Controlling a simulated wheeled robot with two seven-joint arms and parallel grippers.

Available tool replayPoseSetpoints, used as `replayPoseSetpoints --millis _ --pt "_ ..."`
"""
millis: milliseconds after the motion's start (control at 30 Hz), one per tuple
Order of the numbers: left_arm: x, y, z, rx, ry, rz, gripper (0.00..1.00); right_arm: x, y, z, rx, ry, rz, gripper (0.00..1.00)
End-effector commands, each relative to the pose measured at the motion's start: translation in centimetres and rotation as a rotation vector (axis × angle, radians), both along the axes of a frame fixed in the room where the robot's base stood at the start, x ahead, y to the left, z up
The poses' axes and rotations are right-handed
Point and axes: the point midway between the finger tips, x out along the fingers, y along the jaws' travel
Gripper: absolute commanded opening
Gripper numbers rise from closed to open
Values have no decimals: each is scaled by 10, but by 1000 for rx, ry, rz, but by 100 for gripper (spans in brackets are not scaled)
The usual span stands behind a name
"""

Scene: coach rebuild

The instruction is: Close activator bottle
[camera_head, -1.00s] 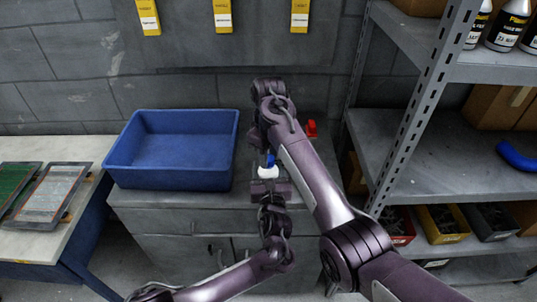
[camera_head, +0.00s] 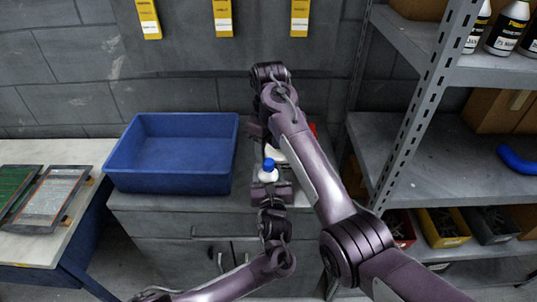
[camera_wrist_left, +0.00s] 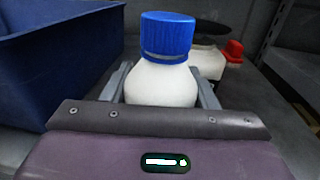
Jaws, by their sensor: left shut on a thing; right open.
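The activator bottle (camera_head: 268,176) is white with a blue cap (camera_head: 268,164) and stands upright over the cabinet top. My left gripper (camera_head: 269,187) is shut on the bottle body. My right gripper (camera_head: 258,132) is open, behind and above the bottle, apart from the cap. Its fingers are mostly hidden by my right arm.
A blue bin (camera_head: 172,180) stands left of the bottle. Behind the bottle is another white container (camera_wrist_left: 209,62) with a red part (camera_wrist_left: 234,50) beside it. A grey metal shelf (camera_head: 430,150) stands on the right. A table with panels (camera_head: 52,190) is at the left.

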Motion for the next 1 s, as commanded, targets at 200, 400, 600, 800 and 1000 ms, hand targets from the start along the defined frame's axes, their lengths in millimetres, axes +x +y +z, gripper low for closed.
replayPoseSetpoints --millis 200,400,600,800,1000 --pt "0 0 -1 1 2 0 0 0 0 2 1 1 0 50" --pt "0 0 -1 1 2 0 0 2 -2 3 -5 8 29 47" --pt "0 0 -1 1 2 0 0 9 -14 7 -34 53 234 47" --pt "0 0 -1 1 2 0 0 13 -22 13 -45 98 582 47" --pt "0 0 -1 1 2 0 0 9 -18 22 -28 90 960 47"
